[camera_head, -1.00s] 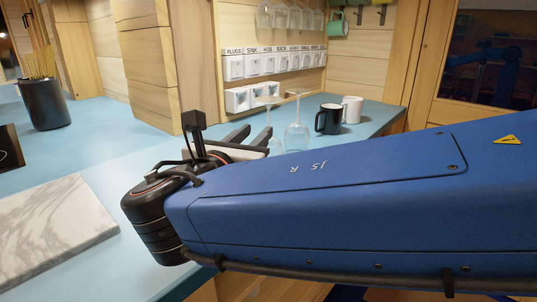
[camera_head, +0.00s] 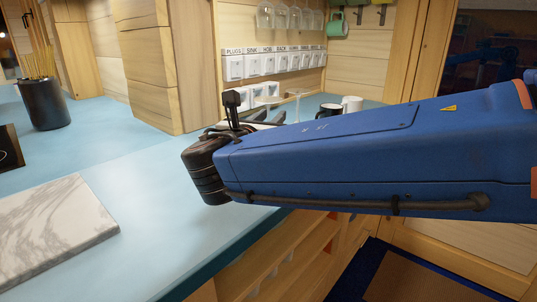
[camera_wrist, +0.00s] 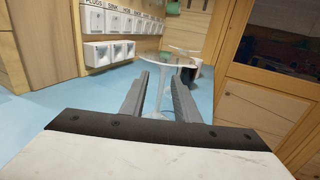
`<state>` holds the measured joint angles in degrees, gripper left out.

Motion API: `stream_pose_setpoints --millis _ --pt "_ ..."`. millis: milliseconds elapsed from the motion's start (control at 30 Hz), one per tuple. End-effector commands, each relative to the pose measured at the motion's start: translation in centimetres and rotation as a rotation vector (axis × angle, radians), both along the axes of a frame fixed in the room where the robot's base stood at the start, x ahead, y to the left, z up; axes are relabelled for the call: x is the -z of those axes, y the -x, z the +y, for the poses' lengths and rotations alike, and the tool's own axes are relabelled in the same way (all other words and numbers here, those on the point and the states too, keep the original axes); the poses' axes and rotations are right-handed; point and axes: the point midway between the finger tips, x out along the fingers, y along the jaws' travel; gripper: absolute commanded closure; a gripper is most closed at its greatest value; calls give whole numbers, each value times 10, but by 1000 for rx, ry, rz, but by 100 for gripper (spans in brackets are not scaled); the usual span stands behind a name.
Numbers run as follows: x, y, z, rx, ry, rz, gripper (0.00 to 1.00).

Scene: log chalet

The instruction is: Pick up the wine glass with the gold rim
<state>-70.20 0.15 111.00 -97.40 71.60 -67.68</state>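My gripper (camera_head: 277,118) is at these glasses, partly hidden by my arm. In the wrist view my gripper (camera_wrist: 157,82) is open, with a thin glass stem (camera_wrist: 158,92) showing between its fingers. The bowls are mostly hidden, and I cannot make out a gold rim on either.
A black mug (camera_head: 331,108) and a white mug (camera_head: 352,103) stand right of the glasses. Labelled switches (camera_head: 270,65) line the wall, with glasses (camera_head: 290,17) hanging above. A marble board (camera_head: 55,222) and a dark pot (camera_head: 45,104) are at left. The counter's middle is clear.

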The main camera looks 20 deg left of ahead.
Motion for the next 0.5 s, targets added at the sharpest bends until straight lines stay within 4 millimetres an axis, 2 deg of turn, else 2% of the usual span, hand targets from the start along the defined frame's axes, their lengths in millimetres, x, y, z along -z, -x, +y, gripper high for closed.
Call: stream_pose_setpoints --millis 33,167,400,467,500 --pt "0 -9 -1 4 0 0 72" --pt "-1 -22 -1 3 -1 0 72" --pt "-1 -24 0 1 -1 0 72" --pt "-1 -24 0 1 -1 0 84" --pt "-1 -24 0 1 -1 0 93"
